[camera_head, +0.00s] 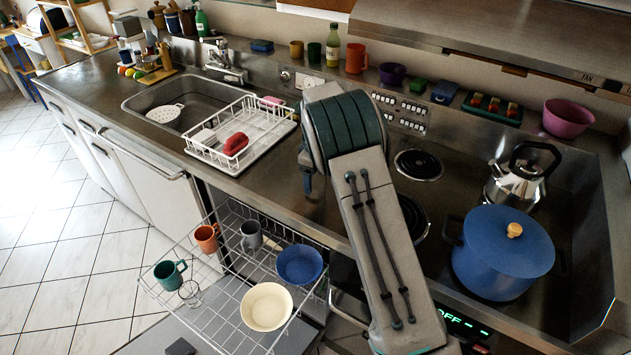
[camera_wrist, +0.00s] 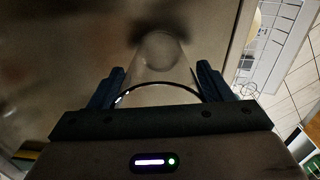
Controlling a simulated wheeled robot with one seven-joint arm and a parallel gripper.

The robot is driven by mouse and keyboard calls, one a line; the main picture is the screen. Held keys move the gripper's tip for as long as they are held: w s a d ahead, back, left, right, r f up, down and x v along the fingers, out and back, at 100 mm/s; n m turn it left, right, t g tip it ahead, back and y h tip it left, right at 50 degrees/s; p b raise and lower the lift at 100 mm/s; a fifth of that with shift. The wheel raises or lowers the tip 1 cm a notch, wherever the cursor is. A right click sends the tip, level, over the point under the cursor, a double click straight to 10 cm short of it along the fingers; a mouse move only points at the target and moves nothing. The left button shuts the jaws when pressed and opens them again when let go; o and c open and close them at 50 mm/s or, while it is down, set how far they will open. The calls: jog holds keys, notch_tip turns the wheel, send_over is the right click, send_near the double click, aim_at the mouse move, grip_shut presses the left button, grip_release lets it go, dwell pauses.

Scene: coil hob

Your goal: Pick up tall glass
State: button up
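The tall glass (camera_wrist: 160,62) is clear and shows in the wrist view between my two dark fingers, its rim close to the palm and its round base farther off. My gripper (camera_wrist: 160,72) has one finger on each side of the glass. The fingers are spread about as wide as the glass; whether they press on it I cannot tell. In the head view my arm hides the glass and most of the gripper; a dark blue part of the gripper shows at the arm's left edge, above the counter.
A white dish rack (camera_head: 262,152) with a red item stands left of my arm, beside the sink (camera_head: 190,88). An open wire basket (camera_head: 215,318) with mugs and bowls lies below the counter edge. A blue pot (camera_head: 495,270) and a kettle (camera_head: 520,178) stand on the right.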

jog(key=c, duration=0.9)
jog(key=shift+r, duration=0.15)
